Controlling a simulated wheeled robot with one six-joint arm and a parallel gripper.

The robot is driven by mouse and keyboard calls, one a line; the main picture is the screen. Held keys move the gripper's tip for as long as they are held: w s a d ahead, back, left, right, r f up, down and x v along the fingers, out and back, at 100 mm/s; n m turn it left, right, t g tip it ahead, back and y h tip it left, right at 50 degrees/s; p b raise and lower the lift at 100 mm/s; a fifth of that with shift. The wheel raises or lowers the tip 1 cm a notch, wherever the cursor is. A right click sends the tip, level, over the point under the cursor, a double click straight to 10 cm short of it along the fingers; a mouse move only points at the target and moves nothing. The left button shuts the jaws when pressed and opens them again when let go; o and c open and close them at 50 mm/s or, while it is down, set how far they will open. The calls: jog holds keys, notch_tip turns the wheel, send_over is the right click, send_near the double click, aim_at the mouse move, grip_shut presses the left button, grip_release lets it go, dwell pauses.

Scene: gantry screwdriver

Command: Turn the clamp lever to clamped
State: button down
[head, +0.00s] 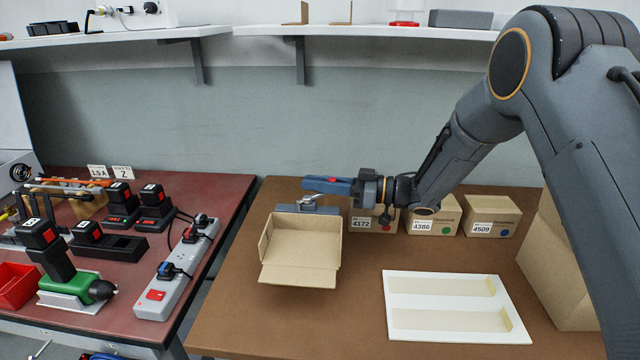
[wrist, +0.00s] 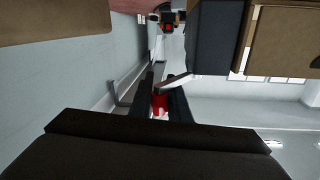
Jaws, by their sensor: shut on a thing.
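The clamp (head: 308,208) is a grey block behind the open cardboard box, with a small metal part on top in the head view. My gripper (head: 312,184) reaches in from the right, just above the clamp, its blue fingers pointing left. In the wrist view my gripper (wrist: 160,100) is shut on the red grip of the clamp lever (wrist: 160,104). The lever's pale metal arm (wrist: 174,84) runs from the red grip up and right toward a dark grey block. The fingers hide part of the grip, and I cannot tell the lever's exact angle from the head view.
The open cardboard box (head: 300,262) stands directly in front of the clamp. Small labelled boxes, including 4386 (head: 433,218), stand right of it. A white tray (head: 455,334) lies front right. The left bench holds a power strip (head: 160,296) and a green screwdriver (head: 85,289).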

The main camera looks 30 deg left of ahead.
jog(key=c, duration=1.7)
grip_release()
jog(key=shift+s+a, duration=0.1)
jog(key=shift+o, duration=0.2)
jog(key=b+v, duration=0.1)
jog(key=v, duration=0.7)
